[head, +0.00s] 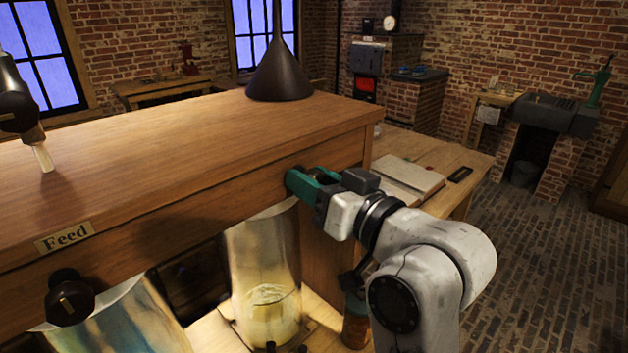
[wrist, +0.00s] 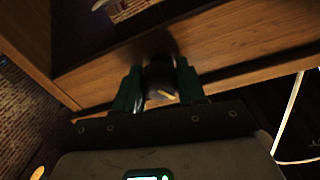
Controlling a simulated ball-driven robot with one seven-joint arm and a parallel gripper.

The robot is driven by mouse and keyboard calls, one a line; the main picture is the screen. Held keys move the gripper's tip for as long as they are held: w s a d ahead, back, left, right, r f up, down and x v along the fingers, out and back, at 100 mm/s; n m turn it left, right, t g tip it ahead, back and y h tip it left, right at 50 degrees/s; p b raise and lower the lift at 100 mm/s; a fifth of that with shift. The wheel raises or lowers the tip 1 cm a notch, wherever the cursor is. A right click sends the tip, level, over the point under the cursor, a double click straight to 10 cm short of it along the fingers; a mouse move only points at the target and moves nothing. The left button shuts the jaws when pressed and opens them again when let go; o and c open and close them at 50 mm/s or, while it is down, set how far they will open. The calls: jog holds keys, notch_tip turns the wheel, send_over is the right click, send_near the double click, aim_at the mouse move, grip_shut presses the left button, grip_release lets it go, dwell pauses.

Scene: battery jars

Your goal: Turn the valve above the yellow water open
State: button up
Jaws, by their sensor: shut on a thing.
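The valve in my grip is a dark round knob (wrist: 158,76) on the front of the wooden beam. In the wrist view it sits between my green fingers, and its small yellow mark slants. My gripper (head: 303,184) is at the right end of the beam in the head view and shut on this knob; it also shows in the wrist view (wrist: 159,88). In the head view the fingers hide most of the knob. Below and slightly left of the gripper stands a glass jar (head: 262,250) with pale yellow water (head: 270,310) low in it.
Another dark knob (head: 69,297) is on the beam at left, under a "Feed" label (head: 65,237), above a second jar (head: 135,318). A dark funnel (head: 279,75) stands on the wooden top (head: 180,135). An open book (head: 408,178) lies on the table behind my arm.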

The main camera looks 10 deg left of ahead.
jog(key=c, duration=0.4)
jog(key=shift+f+n+b, duration=0.1)
jog(key=shift+n+b, duration=0.2)
jog(key=shift+b, duration=0.1)
jog(key=shift+d+f+n+b, duration=0.1)
jog(key=shift+n+b, duration=0.75)
jog(key=shift+n, duration=0.05)
jog(key=n+b, duration=0.2)
jog(key=shift+n, duration=0.4)
jog(key=n+b, duration=0.4)
jog(key=shift+y, duration=0.3)
jog(key=shift+n+b, duration=0.9)
jog(key=shift+n, duration=0.4)
